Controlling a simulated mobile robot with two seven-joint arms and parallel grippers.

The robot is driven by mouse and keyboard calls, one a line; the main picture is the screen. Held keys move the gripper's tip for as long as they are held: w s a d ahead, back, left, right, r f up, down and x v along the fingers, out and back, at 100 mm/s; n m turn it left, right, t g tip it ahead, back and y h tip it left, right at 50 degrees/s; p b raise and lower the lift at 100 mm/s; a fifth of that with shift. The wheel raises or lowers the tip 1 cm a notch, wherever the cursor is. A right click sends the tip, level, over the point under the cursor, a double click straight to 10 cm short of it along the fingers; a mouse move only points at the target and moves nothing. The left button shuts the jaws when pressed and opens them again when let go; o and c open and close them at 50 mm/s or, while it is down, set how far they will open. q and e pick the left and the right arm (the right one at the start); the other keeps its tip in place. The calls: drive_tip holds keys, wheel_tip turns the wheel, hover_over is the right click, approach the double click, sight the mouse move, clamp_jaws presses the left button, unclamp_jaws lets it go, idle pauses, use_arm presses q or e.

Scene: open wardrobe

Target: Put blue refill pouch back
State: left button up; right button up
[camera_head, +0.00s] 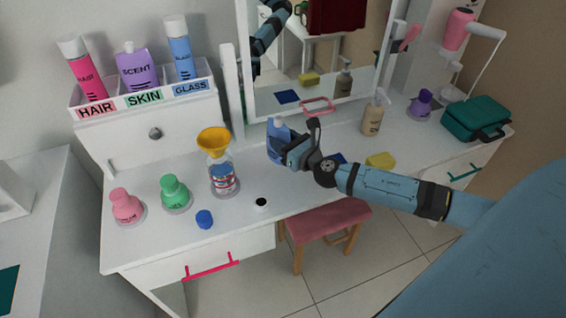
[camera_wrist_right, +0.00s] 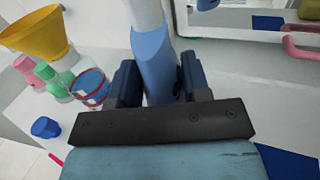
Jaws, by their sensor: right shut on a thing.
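The blue refill pouch (camera_head: 275,146), blue with a pale top, is upright at the middle of the white dressing table, before the mirror. My right gripper (camera_head: 283,150) is shut on it from the right. In the right wrist view the pouch (camera_wrist_right: 156,62) stands between the two dark fingers (camera_wrist_right: 150,88); its lower part is hidden by the gripper. Whether its base touches the table I cannot tell. My left gripper is not in view.
A clear bottle (camera_head: 224,182) with a yellow funnel (camera_head: 214,141) stands left of the pouch, with a blue cap (camera_head: 204,219) in front. The labelled rack (camera_head: 147,109) holds pink, purple and blue bottles. A tan pump bottle (camera_head: 372,119) and yellow sponge (camera_head: 381,160) are right.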

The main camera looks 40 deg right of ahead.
wheel_tip(320, 180, down, 2)
drive_tip(key=shift+f, duration=0.15)
wheel_tip(320, 180, down, 4)
drive_tip(key=b, duration=0.2)
drive_tip(key=shift+f+b, duration=0.15)
drive_tip(key=shift+b, duration=0.2)
drive_tip(key=shift+f, duration=0.1)
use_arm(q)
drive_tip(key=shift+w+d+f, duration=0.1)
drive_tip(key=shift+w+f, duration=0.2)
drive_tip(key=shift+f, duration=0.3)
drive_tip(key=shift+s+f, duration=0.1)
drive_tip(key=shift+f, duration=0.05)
use_arm(e)
drive_tip(key=shift+f, duration=0.1)
drive_tip(key=o, duration=1.1)
drive_tip(key=shift+o, duration=0.2)
